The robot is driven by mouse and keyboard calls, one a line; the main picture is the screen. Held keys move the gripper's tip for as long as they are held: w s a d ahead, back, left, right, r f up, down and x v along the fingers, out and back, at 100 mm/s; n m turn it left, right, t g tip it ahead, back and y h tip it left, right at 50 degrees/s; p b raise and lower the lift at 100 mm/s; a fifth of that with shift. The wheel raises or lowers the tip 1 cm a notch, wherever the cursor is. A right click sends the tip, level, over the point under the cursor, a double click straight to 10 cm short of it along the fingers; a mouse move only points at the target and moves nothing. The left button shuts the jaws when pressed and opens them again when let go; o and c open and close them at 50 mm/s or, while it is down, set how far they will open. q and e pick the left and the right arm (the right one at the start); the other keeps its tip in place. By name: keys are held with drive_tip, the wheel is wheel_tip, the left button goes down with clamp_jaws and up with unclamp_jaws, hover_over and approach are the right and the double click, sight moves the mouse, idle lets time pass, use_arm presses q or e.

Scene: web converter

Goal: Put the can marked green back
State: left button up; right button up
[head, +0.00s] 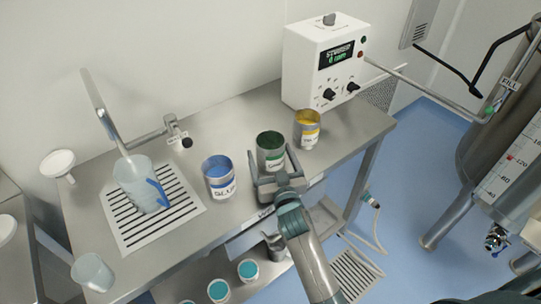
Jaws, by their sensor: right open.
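The green-marked can (270,149) stands upright on the steel table, between the blue-marked can (218,176) and the yellow-marked can (307,130). My right gripper (273,170) is open at the near side of the green can, with one finger on either side of its lower part. The gripper hides the can's base, and I cannot tell whether the fingers touch it. My left gripper is not in view.
A white control box (326,62) stands behind the cans. Several turquoise-topped containers (248,270) sit on a lower shelf. A steel tank (500,150) is at the right.

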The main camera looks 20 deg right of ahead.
drive_tip(key=shift+s+f, duration=0.1)
drive_tip(key=shift+s, duration=0.25)
drive_tip(key=s+b, duration=0.1)
drive_tip(key=s, duration=0.2)
drive_tip(key=s+b, duration=0.1)
drive_tip(key=s, duration=0.6)
drive_tip(key=shift+a+b, duration=0.3)
drive_tip(key=shift+b, duration=0.1)
drive_tip(key=shift+s, duration=0.65)
